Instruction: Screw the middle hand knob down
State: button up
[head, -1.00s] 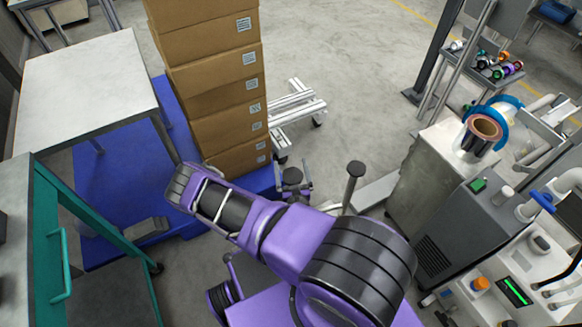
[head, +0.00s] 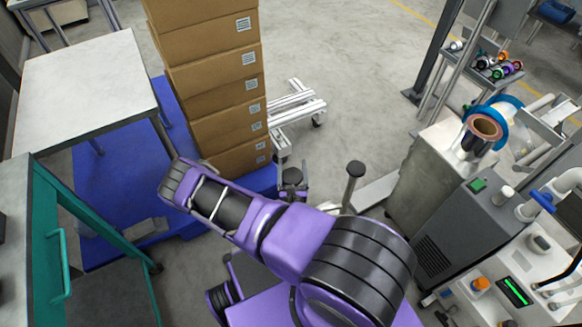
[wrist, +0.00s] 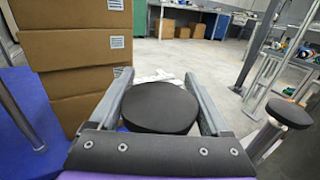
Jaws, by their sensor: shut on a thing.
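A dark round hand knob (wrist: 160,108) sits between the two grey fingers of my gripper (wrist: 159,78) in the wrist view, with its flat top facing up. My gripper is shut on this knob. In the head view the gripper (head: 292,188) is small and partly behind my purple arm, with the held knob (head: 292,176) between its fingers. A second dark knob (head: 355,168) stands on a thin post to the right, and it also shows in the wrist view (wrist: 289,113). The thread under the held knob is hidden.
A tall stack of cardboard boxes (head: 222,90) stands on a blue base (head: 105,205) just left of the gripper. A grey machine cabinet (head: 450,225) with a reel stands at the right. Open floor (head: 340,50) lies beyond.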

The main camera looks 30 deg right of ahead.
jog(key=m+g+h, duration=0.1)
jog(key=h, duration=0.1)
jog(key=m+g+h+b, duration=0.1)
jog(key=m+g+h, duration=0.1)
jog(key=shift+s+d+f, duration=0.1)
jog(key=shift+s+d, duration=0.1)
jog(key=shift+d, duration=0.15)
jog(key=m+g+h, duration=0.1)
jog(key=m+g+h+b, duration=0.1)
jog(key=m+g+h, duration=0.1)
jog(key=shift+s+d, duration=0.3)
jog(key=shift+s, duration=0.05)
jog(key=shift+s+a+r+m+g+y+b, duration=0.15)
jog(key=shift+s+m+g+y, duration=0.6)
jog(key=shift+m+g, duration=2.8)
jog(key=shift+s+a+m+g+y+b, duration=0.15)
jog(key=shift+s+m+g+y, duration=0.55)
jog(key=shift+m+g, duration=2.8)
jog(key=shift+s+r+m+g+y+b, duration=0.15)
jog(key=shift+s+m+g+y, duration=1.1)
jog(key=shift+g, duration=4)
jog(key=shift+w+m+h, duration=0.3)
jog(key=shift+m+h, duration=0.2)
jog(key=shift+m, duration=0.1)
